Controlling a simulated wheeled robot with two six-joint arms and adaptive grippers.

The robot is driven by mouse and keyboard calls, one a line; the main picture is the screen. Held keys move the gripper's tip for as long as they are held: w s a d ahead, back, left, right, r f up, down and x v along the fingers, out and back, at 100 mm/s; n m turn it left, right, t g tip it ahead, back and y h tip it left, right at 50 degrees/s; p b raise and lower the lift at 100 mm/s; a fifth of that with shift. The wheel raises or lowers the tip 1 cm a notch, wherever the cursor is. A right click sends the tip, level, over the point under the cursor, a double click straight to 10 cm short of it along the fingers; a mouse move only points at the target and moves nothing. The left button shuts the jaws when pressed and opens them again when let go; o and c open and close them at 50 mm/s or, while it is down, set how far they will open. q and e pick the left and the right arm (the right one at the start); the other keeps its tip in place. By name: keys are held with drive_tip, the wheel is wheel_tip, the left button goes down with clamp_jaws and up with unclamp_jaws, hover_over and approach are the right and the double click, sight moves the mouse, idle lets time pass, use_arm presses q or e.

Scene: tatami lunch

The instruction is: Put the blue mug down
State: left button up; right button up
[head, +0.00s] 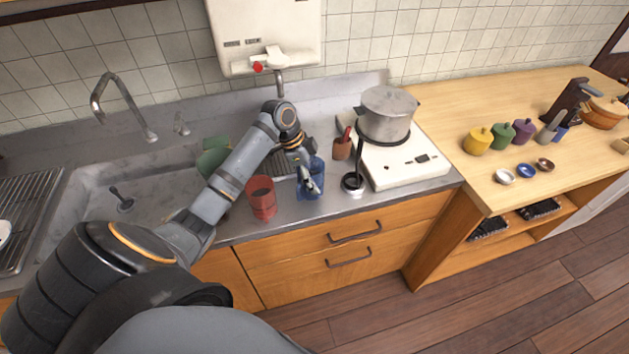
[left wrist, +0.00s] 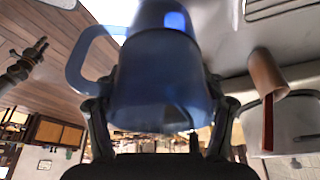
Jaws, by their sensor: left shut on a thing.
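The blue mug (head: 318,184), see-through blue, is at the front of the steel counter, left of the white stove. My left gripper (head: 308,180) comes down on it from behind and is shut on it. In the left wrist view the mug (left wrist: 160,80) fills the middle between the fingers of my left gripper (left wrist: 160,125), with its handle out to the left. I cannot tell whether its base touches the counter. My right gripper is not in view.
A red cup (head: 262,200) stands to the left of the mug. The sink (head: 90,195) lies left.

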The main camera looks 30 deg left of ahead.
use_arm(q)
wheel_tip(320, 180, down, 2)
drive_tip(key=shift+f+p, duration=0.1)
drive_tip(key=shift+p, duration=0.2)
drive_tip(key=shift+f, duration=0.1)
drive_tip(key=o, duration=1.4)
drive_tip(key=shift+f, duration=0.1)
drive_tip(key=b+v, duration=0.2)
drive_tip(key=v, duration=1)
